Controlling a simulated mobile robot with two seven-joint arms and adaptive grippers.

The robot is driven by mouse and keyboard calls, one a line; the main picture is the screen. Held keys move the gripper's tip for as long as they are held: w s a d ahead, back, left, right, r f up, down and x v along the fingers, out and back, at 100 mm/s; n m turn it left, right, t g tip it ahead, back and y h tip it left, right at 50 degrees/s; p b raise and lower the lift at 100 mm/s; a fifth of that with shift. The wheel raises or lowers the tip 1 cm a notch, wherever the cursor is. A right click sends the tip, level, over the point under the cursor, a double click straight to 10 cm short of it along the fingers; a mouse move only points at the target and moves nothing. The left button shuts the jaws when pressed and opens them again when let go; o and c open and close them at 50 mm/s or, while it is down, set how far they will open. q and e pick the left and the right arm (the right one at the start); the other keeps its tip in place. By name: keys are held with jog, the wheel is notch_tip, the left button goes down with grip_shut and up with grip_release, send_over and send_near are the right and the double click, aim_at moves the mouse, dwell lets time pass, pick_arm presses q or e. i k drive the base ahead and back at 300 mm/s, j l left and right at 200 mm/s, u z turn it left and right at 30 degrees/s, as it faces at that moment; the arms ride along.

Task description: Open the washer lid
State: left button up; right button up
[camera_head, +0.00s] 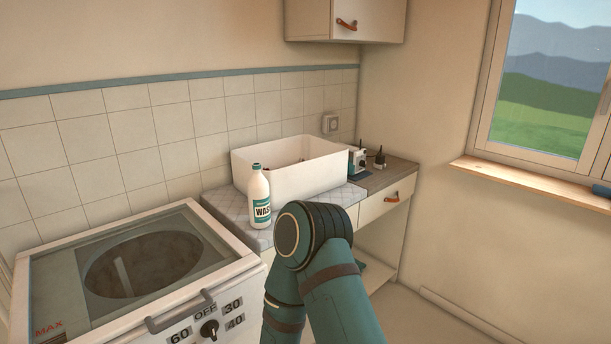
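The washer (225,277) stands at the lower left, with a pale body and a front panel of printed numbers. Its lid (65,271) looks like a see-through pane lying flat in the top frame, and a dark round drum opening (145,264) shows through it. The lid appears closed. A grey bar handle (180,312) sits at the front edge of the top, above the dial (209,329). A teal arm of mine rises from the bottom middle, right of the washer. Neither of my grippers shows in this view.
A white bottle (259,196) stands on the tiled counter beside a white basin (290,168). Small dark-topped devices (358,160) stand right of the basin. A drawer (387,204) has a leather pull. Open floor lies at the lower right, below the window sill (530,184).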

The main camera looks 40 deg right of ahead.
aim_at(20, 332)
jog(key=i+l+z, duration=0.45)
jog(key=l, duration=0.25)
jog(key=i+l+z, duration=0.4)
jog(key=l, duration=0.25)
jog(key=i, duration=0.05)
